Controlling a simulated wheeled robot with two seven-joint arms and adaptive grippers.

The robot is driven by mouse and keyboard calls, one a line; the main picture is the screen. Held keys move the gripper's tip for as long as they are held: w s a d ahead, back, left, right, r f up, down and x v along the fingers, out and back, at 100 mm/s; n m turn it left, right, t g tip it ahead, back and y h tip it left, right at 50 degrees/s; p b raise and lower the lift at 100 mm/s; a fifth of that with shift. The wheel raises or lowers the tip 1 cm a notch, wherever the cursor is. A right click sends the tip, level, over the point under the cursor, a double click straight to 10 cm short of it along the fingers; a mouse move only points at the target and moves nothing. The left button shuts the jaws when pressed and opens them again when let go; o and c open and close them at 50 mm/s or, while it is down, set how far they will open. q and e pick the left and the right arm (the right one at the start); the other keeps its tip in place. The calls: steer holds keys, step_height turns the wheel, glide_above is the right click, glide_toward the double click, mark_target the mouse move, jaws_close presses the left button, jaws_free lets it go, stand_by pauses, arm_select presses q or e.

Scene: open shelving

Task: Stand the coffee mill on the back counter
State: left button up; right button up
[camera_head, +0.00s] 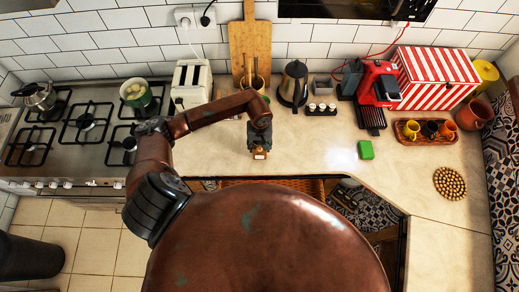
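My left gripper (260,141) reaches in over the counter (313,152) and points down near its front edge. A small brown, wooden-looking thing with a pale face, which looks like the coffee mill (259,154), shows right at its fingertips. The gripper hides most of this thing. I cannot tell whether the fingers are closed on it or whether it touches the counter. My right gripper is not in view.
Behind the gripper stand a toaster (190,84), a kettle (293,84) and a jar rack (321,110). A red coffee machine (379,84), striped box (437,77), cup tray (409,139) and green sponge (366,150) are to the right. The counter's middle is clear.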

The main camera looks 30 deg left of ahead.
arm_select(q)
step_height(320, 180, down, 2)
steer(key=shift+d+f+p, duration=0.1)
steer(key=shift+p, duration=0.6)
steer(key=shift+f, duration=0.35)
steer(key=shift+f, duration=0.1)
steer(key=o, duration=1.6)
steer(key=shift+c, duration=0.2)
